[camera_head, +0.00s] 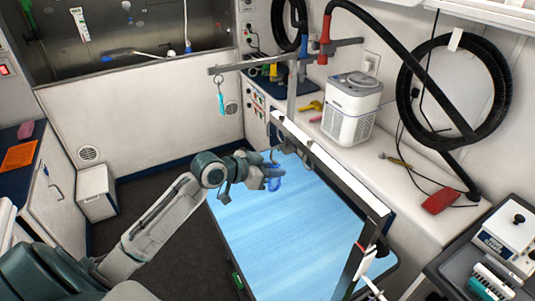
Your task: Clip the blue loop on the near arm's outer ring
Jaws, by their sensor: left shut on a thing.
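My left gripper (264,172) is shut on the blue loop (274,184), which shows as a small dark-blue bend at the fingertips. It holds the loop above the light-blue grooming table (285,235), beside the outer end of the near arm (335,172). The near arm is a pale bar rising over the table from a post (352,262) at the front right. The outer ring is too small and partly hidden by the gripper to make out, so I cannot tell if the loop touches it. My right gripper is not in view.
The far arm (245,65) carries a hanging turquoise loop (221,103). A white dryer box (352,110), a red pouch (440,201) and a black hose (405,60) are along the right wall. A tray (465,275) of tools is at lower right. The table top is mostly clear.

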